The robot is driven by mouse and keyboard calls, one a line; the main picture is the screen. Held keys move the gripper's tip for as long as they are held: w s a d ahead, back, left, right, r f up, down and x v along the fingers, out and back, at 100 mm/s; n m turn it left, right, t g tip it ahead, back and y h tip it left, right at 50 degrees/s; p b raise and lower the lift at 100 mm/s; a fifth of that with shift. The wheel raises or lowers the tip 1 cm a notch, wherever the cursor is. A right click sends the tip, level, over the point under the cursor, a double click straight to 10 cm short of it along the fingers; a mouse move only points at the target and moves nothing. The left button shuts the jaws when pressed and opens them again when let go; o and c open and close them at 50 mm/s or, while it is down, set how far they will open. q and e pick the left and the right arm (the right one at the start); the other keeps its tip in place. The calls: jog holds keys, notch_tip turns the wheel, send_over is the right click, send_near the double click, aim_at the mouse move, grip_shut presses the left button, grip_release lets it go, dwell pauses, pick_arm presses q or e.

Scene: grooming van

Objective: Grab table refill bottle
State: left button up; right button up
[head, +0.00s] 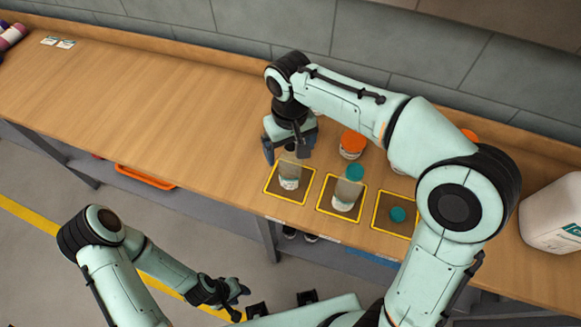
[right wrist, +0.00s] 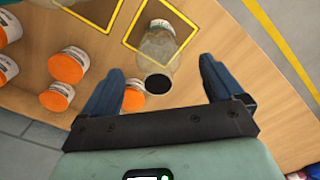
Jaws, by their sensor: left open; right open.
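A clear bottle (head: 289,182) with a pale label stands in the leftmost yellow-outlined square on the wooden table. A second clear bottle (head: 344,198) stands in the middle square. Which one is the refill bottle I cannot tell. My right gripper (head: 288,150) is open and points down just behind the left bottle. In the right wrist view, a clear bottle (right wrist: 158,45) with a dark round top lies ahead of and between the open fingers (right wrist: 160,70), not clasped. My left gripper (head: 238,300) is open and empty, low in front of the table.
Jars with orange lids (head: 352,142) stand behind the squares; several show in the right wrist view (right wrist: 67,66). A large white jug (head: 553,215) stands at right. The table's left half is mostly clear.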

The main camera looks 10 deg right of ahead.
aim_at(291, 166)
notch_tip(291, 166, down, 4)
jog(key=shift+w+d+f, duration=0.1)
jog(key=shift+w, duration=0.05)
jog(key=c, duration=1.4)
jog(key=shift+r, duration=0.2)
